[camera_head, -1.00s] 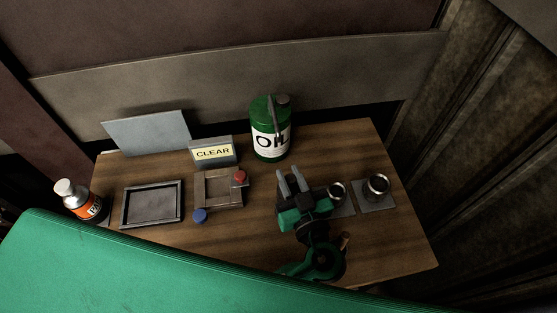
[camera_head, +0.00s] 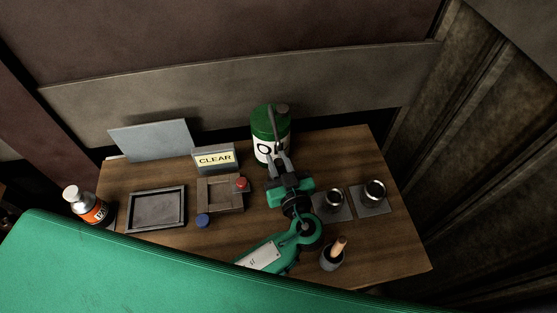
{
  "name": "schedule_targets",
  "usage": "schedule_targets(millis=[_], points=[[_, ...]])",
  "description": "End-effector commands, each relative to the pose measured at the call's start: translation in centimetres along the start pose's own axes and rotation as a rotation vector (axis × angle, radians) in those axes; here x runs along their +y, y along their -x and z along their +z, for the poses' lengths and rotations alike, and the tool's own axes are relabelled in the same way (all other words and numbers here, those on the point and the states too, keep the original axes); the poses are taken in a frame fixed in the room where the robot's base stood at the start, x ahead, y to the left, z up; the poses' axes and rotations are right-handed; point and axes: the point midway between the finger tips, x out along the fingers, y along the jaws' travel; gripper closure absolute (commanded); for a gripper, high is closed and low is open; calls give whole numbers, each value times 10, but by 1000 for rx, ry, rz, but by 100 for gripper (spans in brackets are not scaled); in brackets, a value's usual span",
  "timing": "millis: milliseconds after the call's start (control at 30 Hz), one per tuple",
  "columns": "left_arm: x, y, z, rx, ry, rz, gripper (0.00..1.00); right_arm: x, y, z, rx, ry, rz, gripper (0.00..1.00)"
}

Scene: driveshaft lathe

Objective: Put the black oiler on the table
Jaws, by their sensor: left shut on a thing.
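A green can (camera_head: 268,125) with a white OIL label, a dark cap and a grey handle down its front stands upright at the back of the wooden table (camera_head: 395,245). No separate black oiler shows clearly. My left gripper (camera_head: 280,160) reaches in over the table from the front, its fingers at the can's front near the lower end of the handle. It is shut, apparently on the can's handle; the exact contact is hard to see. The fingers cover part of the label. My right gripper is not in view.
Right of my arm are two round metal cups (camera_head: 374,190) on square plates. A dark pot with a wooden handle (camera_head: 338,246) stands in front. Left are a CLEAR sign (camera_head: 214,159), a wooden box (camera_head: 220,194), an empty tray (camera_head: 156,209) and an orange-labelled bottle (camera_head: 88,208).

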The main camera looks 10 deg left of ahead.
Motion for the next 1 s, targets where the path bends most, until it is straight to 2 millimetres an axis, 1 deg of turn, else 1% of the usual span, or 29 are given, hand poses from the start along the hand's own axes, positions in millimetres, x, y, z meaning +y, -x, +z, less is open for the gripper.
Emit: schedule_targets(millis=[67, 100, 167, 200, 467, 567, 667, 700, 900, 1000], points=[[0, 0, 3, 1, 1, 0, 100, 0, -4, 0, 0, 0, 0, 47], [0, 0, 3, 0, 1, 0, 75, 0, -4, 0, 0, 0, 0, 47], [0, 0, 1, 0, 0, 0, 64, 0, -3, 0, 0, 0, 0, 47], [0, 0, 2, 0, 0, 0, 56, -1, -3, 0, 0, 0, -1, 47], [0, 0, 1, 0, 0, 0, 56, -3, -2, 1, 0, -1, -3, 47], [0, 0, -2, 0, -1, 0, 56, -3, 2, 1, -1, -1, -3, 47], [0, 13, 4, -2, 1, 0, 56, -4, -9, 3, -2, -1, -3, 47], [0, 20, 5, -4, 1, 0, 56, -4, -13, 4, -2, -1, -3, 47], [0, 55, 4, -3, 3, 0, 56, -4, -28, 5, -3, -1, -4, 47], [0, 66, 3, -1, 1, -1, 56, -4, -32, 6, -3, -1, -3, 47]])
